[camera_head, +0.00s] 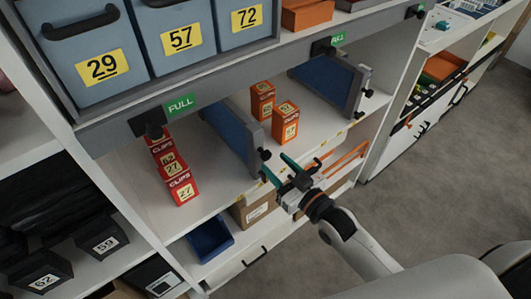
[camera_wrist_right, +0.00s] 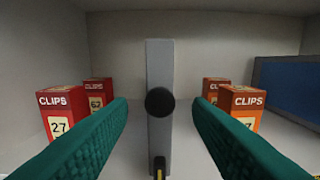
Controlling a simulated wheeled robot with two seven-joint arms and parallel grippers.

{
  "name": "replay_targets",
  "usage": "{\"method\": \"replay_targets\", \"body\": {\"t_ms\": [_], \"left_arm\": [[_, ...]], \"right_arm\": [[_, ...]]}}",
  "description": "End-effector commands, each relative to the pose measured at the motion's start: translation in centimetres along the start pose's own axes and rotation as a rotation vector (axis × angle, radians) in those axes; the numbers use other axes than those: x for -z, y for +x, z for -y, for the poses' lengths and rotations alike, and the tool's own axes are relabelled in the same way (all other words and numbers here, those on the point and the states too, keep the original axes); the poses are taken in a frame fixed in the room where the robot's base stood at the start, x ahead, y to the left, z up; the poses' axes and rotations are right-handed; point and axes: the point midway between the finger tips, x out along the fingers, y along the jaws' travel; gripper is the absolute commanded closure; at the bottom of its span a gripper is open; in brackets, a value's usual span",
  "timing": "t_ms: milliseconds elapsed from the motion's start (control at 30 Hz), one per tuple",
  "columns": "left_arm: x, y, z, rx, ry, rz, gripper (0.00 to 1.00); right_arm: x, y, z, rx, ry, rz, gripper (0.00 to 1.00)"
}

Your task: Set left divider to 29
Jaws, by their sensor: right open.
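The left divider (camera_head: 229,130) is an upright blue panel with a grey front edge. It stands on the open shelf between red and orange boxes. A black knob (camera_head: 265,155) sticks out of its front edge. In the right wrist view the divider (camera_wrist_right: 160,62) is edge-on in the middle, with its round knob (camera_wrist_right: 160,102) facing me. My right gripper (camera_head: 278,167) is open just in front of the knob, apart from the divider. Its teal fingers (camera_wrist_right: 160,130) spread to either side of the knob. A bin labelled 29 (camera_head: 101,87) stands upper left. My left gripper is out of view.
Red clips boxes (camera_head: 183,193) stand left of the divider, orange boxes (camera_head: 291,132) right of it. A second divider (camera_head: 325,79) stands further right. Bins labelled 57 (camera_head: 186,60) and 72 (camera_head: 246,38) are above. A green FULL tag (camera_head: 180,105) is on the upper rail.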

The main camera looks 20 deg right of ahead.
Motion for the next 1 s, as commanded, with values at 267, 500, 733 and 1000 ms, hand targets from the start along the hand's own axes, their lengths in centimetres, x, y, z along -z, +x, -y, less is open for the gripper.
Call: {"method": "replay_targets", "body": {"t_ms": [267,500,733,1000], "left_arm": [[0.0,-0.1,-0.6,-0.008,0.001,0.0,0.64],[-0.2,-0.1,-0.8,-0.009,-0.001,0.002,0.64],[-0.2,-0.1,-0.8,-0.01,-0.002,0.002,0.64],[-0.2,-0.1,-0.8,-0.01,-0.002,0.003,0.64]], "right_arm": [[0.0,4.2,0.0,0.0,0.0,0.0,0.54],[0.1,5.1,0.0,0.0,0.0,-0.001,0.54],[0.1,5.1,0.0,0.0,0.0,-0.001,0.62],[0.1,5.1,0.0,0.0,0.0,-0.002,1.0]]}}
